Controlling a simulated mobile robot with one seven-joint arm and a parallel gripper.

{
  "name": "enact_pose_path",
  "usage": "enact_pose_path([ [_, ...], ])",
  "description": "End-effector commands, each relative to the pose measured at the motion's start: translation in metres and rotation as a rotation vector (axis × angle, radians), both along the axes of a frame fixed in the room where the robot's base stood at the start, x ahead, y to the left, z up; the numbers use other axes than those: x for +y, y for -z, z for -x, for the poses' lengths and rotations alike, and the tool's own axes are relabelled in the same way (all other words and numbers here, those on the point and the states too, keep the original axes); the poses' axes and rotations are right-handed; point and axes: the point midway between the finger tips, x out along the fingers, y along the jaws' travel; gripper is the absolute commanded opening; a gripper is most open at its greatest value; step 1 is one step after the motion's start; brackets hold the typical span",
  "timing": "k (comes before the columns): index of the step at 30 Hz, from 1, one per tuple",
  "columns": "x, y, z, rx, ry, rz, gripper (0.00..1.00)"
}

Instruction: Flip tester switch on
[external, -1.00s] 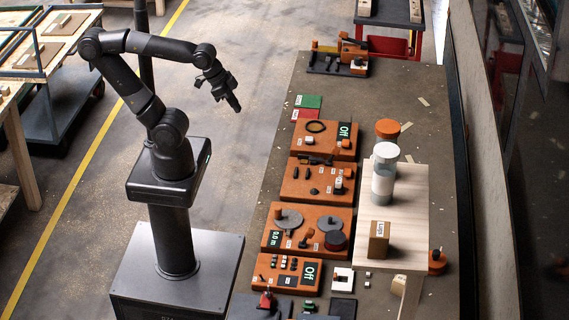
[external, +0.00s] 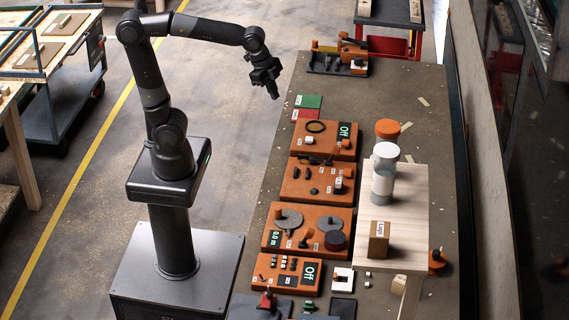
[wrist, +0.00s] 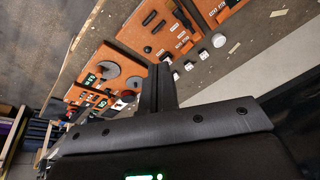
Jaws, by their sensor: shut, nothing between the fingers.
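Several orange panels stand in a row on the bench. The nearest orange panel (external: 287,272) has a display reading "Off" and rows of small parts. My gripper (external: 274,94) is shut and empty, in the air near the bench's left edge, left of and beyond the farthest panel. In the wrist view my gripper's fingers (wrist: 158,88) are together, with panels beyond them.
Between the end panels are a panel with discs (external: 309,229) and a panel with knobs (external: 318,182). Right of them, a pale board (external: 410,215) bears a capped jar (external: 384,175) and a brown box (external: 379,238). Green and red plates (external: 308,101) lie near the far panel.

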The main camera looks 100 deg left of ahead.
Motion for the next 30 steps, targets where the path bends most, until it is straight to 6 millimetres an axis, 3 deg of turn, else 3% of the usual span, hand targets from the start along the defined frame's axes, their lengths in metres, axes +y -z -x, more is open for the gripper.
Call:
enact_pose_path([
  [14,0.048,0.014,-0.106,0.131,0.391,-0.047,0.0],
  [23,0.088,0.042,-0.165,0.178,0.646,-0.033,0.0],
  [30,0.125,0.075,-0.205,0.192,0.85,-0.003,0.0],
])
